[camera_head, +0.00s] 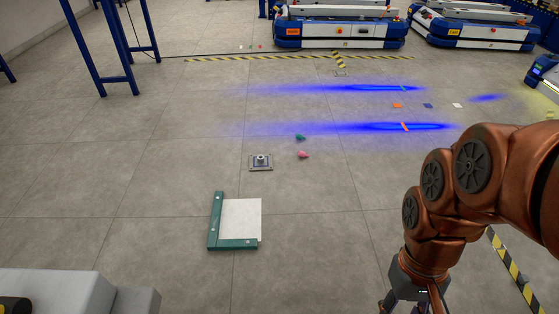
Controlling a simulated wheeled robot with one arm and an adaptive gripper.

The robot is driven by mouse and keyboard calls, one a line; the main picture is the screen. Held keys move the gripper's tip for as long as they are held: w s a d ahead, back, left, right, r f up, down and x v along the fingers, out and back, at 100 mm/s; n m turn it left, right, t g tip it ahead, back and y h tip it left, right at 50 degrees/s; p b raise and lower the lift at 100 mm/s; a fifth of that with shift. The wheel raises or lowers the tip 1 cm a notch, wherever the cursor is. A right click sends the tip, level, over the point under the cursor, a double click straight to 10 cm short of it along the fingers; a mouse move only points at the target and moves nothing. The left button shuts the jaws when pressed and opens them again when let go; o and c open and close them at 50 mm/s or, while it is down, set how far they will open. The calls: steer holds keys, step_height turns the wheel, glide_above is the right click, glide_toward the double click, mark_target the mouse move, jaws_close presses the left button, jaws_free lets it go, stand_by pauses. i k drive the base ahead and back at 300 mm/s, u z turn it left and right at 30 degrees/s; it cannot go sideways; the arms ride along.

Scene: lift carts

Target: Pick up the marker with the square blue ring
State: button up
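A small square plate with a dark blue square ring and a grey knob on top, the marker (261,162), lies on the floor near the middle of the head view. It looks flat and uncovered. My gripper (412,304) hangs at the bottom edge, right of centre, well to the right of the marker and nearer to me. Its fingertips are cut off by the frame, so its opening is unclear. I see nothing held in the visible part.
A white square (241,219) with a green L-shaped frame (214,225) lies nearer than the marker. A green piece (300,138) and a pink piece (303,155) lie to its right. Blue lift carts (340,30) stand at the back. Floor left of the marker is clear.

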mark_target(260, 162)
steer(key=z, duration=0.1)
steer(key=i, duration=2.3)
steer(key=u, duration=2.3)
